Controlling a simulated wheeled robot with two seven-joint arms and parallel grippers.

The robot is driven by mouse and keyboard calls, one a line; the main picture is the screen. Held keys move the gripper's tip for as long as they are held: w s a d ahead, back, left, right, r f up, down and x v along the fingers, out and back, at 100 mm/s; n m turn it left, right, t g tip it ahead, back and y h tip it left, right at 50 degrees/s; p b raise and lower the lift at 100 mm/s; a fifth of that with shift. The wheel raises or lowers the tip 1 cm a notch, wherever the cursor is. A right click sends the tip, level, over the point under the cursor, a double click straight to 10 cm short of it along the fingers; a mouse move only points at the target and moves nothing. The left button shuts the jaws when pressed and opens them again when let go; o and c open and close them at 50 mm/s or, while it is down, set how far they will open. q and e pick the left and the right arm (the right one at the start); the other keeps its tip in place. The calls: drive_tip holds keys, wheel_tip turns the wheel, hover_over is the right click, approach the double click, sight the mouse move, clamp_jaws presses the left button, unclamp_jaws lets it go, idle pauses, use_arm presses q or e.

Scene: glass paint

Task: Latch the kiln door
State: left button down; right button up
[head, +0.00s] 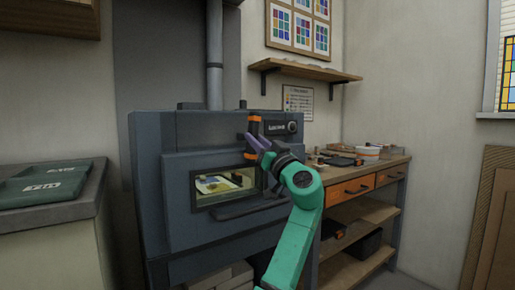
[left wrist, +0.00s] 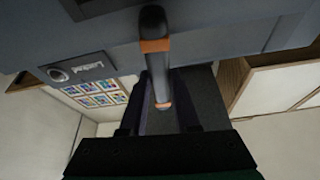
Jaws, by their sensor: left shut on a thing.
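The grey kiln (head: 145,190) stands against the wall, its door (head: 180,225) facing me. The door looks closed or nearly so; any small gap cannot be told. Its window (head: 225,187) shows lit, coloured pieces inside. The latch lever (head: 254,119), dark with orange bands, stands roughly upright at the door's upper right. My left gripper (head: 259,143) is shut on this lever. In the left wrist view the lever (left wrist: 154,30) runs down between the fingers of the left gripper (left wrist: 164,108), which hide part of it. My right gripper is not in view.
A dark bar handle (head: 237,209) runs below the window. A control panel (head: 279,128) with lettering and a knob sits right of the lever. A workbench (head: 385,164) with orange drawers stands at the right.

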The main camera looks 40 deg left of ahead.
use_arm(q)
drive_tip(key=shift+r+n+g+y, duration=0.1)
drive_tip(key=shift+n+g+y, duration=0.2)
drive_tip(key=shift+n+g, duration=0.65)
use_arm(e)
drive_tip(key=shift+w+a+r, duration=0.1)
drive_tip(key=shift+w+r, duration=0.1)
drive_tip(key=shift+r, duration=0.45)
use_arm(q)
drive_tip(key=shift+n, duration=0.25)
drive_tip(key=c, duration=1)
unclamp_jaws()
drive_tip(key=o, duration=0.4)
drive_tip(key=shift+a, duration=0.15)
drive_tip(key=shift+c, duration=0.2)
drive_tip(key=shift+w, duration=0.1)
